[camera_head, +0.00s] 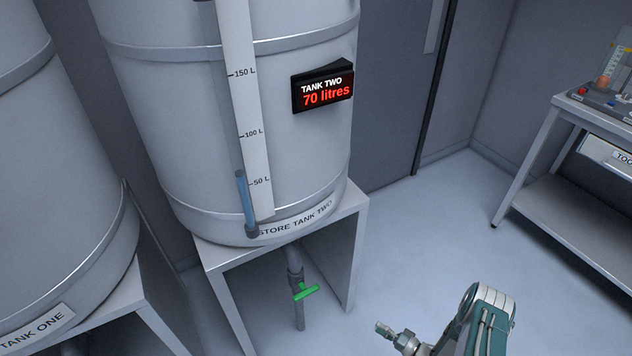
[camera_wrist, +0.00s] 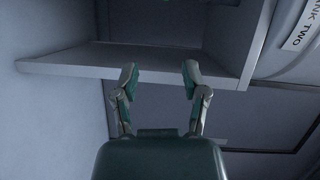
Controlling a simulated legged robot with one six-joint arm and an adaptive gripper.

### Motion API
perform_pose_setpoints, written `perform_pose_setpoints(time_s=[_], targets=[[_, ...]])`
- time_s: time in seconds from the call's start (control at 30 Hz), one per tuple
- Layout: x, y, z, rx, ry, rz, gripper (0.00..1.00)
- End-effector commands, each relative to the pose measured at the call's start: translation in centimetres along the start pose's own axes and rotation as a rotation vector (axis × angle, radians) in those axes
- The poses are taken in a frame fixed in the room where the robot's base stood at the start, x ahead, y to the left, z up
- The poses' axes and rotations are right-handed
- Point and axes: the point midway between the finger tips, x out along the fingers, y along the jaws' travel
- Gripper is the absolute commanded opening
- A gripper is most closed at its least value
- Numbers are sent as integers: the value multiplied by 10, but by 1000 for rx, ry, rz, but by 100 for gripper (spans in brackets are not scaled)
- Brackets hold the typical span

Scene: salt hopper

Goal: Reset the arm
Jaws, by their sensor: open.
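My gripper (camera_wrist: 160,75) is open and empty in the wrist view, its two fingers apart with nothing between them. Behind the fingers is the pale stand (camera_wrist: 75,60) of a tank, with part of a label reading "ANK TWO" at the upper right. In the head view my gripper (camera_head: 391,332) shows small at the bottom, right of the stand under store tank two and apart from it. My arm rises at the bottom edge. Its lower links are cut off.
Store tank two (camera_head: 190,140) has a display (camera_head: 323,88) reading 70 litres and a green valve handle (camera_head: 306,291) below it. Tank one (camera_head: 60,200) stands at the left. A bench (camera_head: 560,108) is at the right. Floor between stand and bench is clear.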

Motion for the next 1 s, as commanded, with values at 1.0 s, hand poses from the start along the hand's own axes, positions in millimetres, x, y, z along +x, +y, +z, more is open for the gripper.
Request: perform_pose_setpoints(time_s=[1.0], targets=[[29,-215,-237,-686,181,690,57]])
